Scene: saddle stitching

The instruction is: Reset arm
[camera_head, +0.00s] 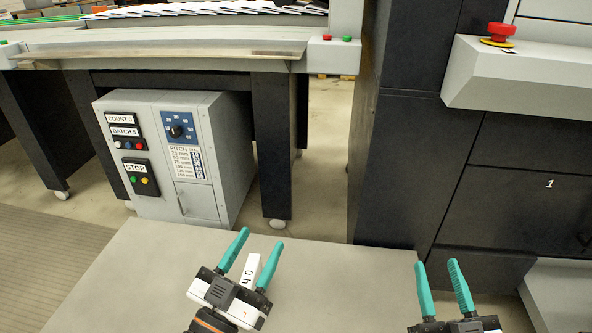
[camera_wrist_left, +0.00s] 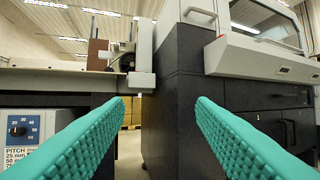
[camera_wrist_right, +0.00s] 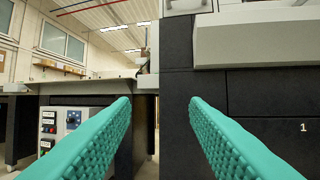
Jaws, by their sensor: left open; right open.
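My left gripper (camera_head: 254,262) has teal fingers that stand apart with nothing held. It is above the grey flat surface in the lower middle of the head view. A small white piece with dark marks shows between its fingers in that view; I cannot tell what it is. My right gripper (camera_head: 437,277) also has its teal fingers apart and empty, at the lower right. Both wrist views show the teal fingers spread, at the left wrist (camera_wrist_left: 158,110) and the right wrist (camera_wrist_right: 160,110), with only machinery beyond them.
A grey control box (camera_head: 178,195) with a dial and buttons stands under the conveyor table (camera_head: 180,50). A dark machine cabinet (camera_head: 500,180) with a red emergency button (camera_head: 497,32) stands at the right. The grey surface (camera_head: 330,280) below the grippers looks clear.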

